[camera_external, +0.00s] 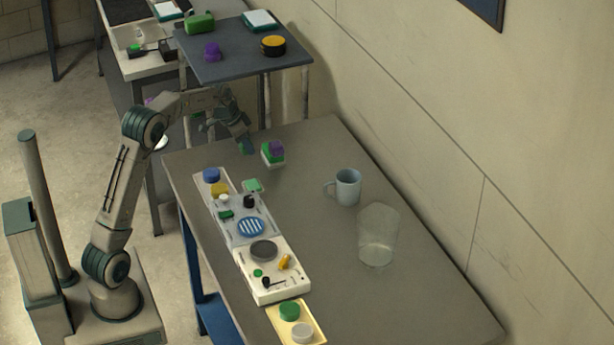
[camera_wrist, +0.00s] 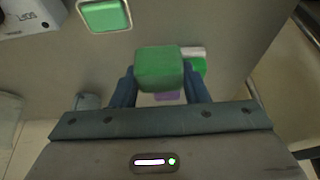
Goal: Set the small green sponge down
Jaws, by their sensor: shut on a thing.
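The small green sponge (camera_wrist: 159,68) is between the blue fingers of my gripper (camera_wrist: 160,88) in the wrist view. My gripper is shut on it. In the external view my gripper (camera_external: 246,146) points down over the far left part of the grey table (camera_external: 315,150). I cannot make out the sponge there, nor whether it touches the table. A green and white block (camera_external: 272,158) with a purple piece (camera_external: 277,148) on it stands just right of my gripper. In the wrist view this block (camera_wrist: 197,66) is partly hidden behind the sponge.
A green pad (camera_external: 252,185) lies nearer the camera, beside a row of trays and panels (camera_external: 258,275) along the table's left side. A mug (camera_external: 348,187) and a clear glass (camera_external: 377,235) stand to the right. Bare tabletop lies between them and the trays.

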